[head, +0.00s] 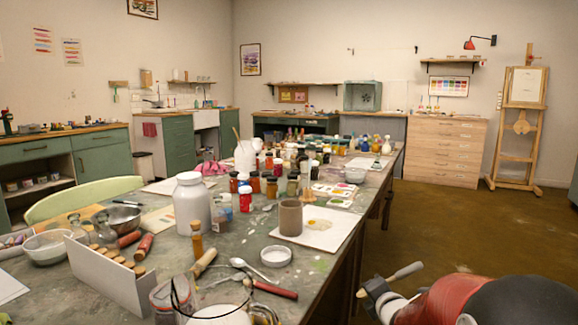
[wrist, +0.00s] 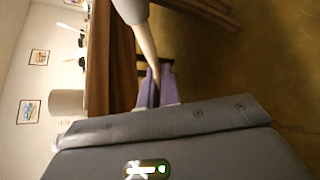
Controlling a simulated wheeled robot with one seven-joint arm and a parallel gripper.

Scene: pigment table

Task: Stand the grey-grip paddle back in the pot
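The grey-grip paddle (head: 405,271) is held off the right side of the table, above the floor. It lies tilted, its grey end up and right and its thin wooden end down and left. My gripper (head: 375,288) is shut on its thin shaft. In the wrist view, the paddle's pale shaft (wrist: 147,42) runs into my gripper (wrist: 155,88), with the wide grey part beyond it. The brown-grey pot (head: 290,218) stands upright on a white sheet near the table's right edge, apart from the paddle. It also shows in the wrist view (wrist: 66,102). No tool stands out of it.
The table (head: 335,262) is crowded with jars, bottles and bowls. The floor (head: 440,235) to the right is clear.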

